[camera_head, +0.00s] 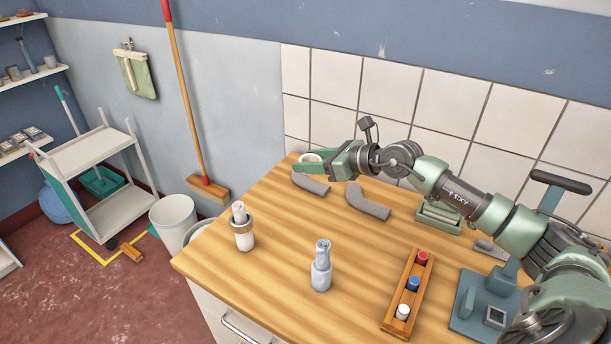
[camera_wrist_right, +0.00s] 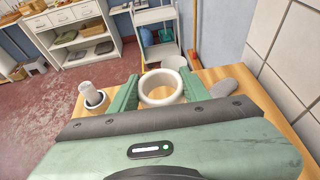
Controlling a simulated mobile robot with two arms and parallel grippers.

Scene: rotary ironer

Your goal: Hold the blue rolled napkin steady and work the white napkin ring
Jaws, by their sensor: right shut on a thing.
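My right gripper (camera_head: 325,163) is over the back of the wooden worktop, by the tiled wall. It is shut on a white ring (camera_head: 311,157), taken to be the napkin ring. In the right wrist view the ring (camera_wrist_right: 161,87) sits between the two green fingers, its hole open and empty. A pale grey-blue roll (camera_head: 321,268) stands upright at the worktop's front middle, apart from the gripper. No clearly blue roll shows; I cannot tell which roll is the blue napkin. My left gripper is not in view.
A wooden rack (camera_head: 390,318) holds red, blue and white round pieces. Two grey bent pieces (camera_head: 367,202) lie at the back. A blue-grey device (camera_head: 484,302) stands at right. A white bin (camera_head: 173,220) and a trolley (camera_head: 91,151) stand left. The worktop's middle is clear.

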